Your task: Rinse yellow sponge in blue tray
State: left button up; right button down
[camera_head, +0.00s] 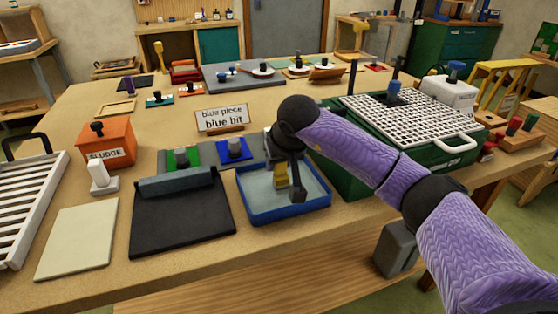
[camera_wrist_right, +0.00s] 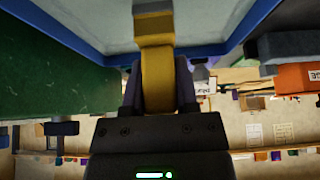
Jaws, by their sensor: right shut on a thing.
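The blue tray (camera_head: 291,217) stands near the table's front edge in the head view, with pale, water-like contents. Its blue rim also shows across the top of the wrist view (camera_wrist_right: 62,28). My right gripper (camera_head: 290,183) points down over the tray. It is shut on the yellow sponge (camera_head: 281,171), which is also between the fingers in the wrist view (camera_wrist_right: 157,78). The sponge's lower end is within the tray's outline; I cannot tell whether it touches the water. My left gripper is not in view.
A green box with a white grid (camera_head: 415,122) stands right of the tray. A black mat (camera_head: 180,225) lies left of it. Green and blue blocks (camera_head: 234,149) sit behind. An orange sludge box (camera_head: 106,143) and a sign (camera_head: 221,117) stand further left and back.

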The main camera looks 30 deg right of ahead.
jog(key=shift+d, duration=0.1)
jog(key=shift+s+d, duration=0.1)
jog(key=shift+d, duration=0.15)
dwell(0.3)
jog(key=shift+a, duration=0.3)
jog(key=shift+w+a+p, duration=0.2)
jog(key=shift+a+p, duration=0.1)
jog(key=shift+a, duration=0.15)
jog(key=shift+s+d, duration=0.1)
jog(key=shift+d, duration=0.25)
dwell(0.3)
jog(key=shift+f, duration=0.1)
dwell(0.4)
dwell(0.6)
